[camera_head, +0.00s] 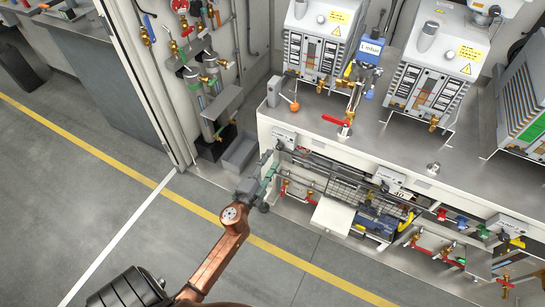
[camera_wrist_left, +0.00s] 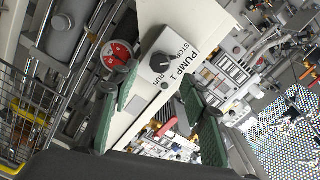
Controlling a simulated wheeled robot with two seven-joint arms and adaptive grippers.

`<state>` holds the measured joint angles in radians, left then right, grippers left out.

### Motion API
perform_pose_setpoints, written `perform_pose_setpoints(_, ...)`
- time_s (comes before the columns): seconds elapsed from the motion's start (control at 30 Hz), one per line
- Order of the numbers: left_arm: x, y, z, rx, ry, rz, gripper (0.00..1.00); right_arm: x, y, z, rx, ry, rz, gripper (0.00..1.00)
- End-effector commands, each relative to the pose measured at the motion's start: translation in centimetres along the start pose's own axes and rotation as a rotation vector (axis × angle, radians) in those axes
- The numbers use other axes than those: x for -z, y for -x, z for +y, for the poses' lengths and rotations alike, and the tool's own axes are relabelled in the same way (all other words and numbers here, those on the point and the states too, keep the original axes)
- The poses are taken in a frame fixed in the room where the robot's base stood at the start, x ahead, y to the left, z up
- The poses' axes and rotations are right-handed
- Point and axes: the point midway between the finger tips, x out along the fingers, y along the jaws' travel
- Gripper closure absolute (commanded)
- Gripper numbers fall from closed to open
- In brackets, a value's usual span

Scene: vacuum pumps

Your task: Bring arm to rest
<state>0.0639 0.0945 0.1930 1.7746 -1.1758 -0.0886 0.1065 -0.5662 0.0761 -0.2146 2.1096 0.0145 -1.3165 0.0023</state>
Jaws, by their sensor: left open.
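My left arm (camera_head: 222,255), copper-coloured, reaches from the bottom of the head view up to the front of the pump bench. The knob appears apart from the fingers. My right gripper is out of view.
The metal bench (camera_head: 400,140) carries several grey pump units (camera_head: 325,40). A lower shelf holds a blue pump (camera_head: 376,222), pipes and red-handled valves. A wall of pipes and a grey bin (camera_head: 240,152) stand behind the gripper. Open floor (camera_head: 90,200) lies to the left.

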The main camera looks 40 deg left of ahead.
Motion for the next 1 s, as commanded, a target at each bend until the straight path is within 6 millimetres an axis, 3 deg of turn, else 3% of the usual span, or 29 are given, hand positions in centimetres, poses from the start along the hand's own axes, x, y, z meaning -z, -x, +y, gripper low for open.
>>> perform_pose_setpoints(0.23,0.0,1.7,0.0,0.000,-0.001,0.000,0.59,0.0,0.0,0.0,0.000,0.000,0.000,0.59)
perform_pose_setpoints(0.8,-0.1,1.8,0.0,-0.001,0.001,-0.001,0.59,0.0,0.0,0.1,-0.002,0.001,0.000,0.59)
perform_pose_setpoints(0.9,-1.1,2.5,0.6,-0.013,0.029,-0.034,0.59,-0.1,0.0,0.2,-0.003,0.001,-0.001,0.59)
perform_pose_setpoints(1.0,-4.0,4.5,2.6,-0.056,0.109,-0.128,0.59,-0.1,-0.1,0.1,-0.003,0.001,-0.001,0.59)
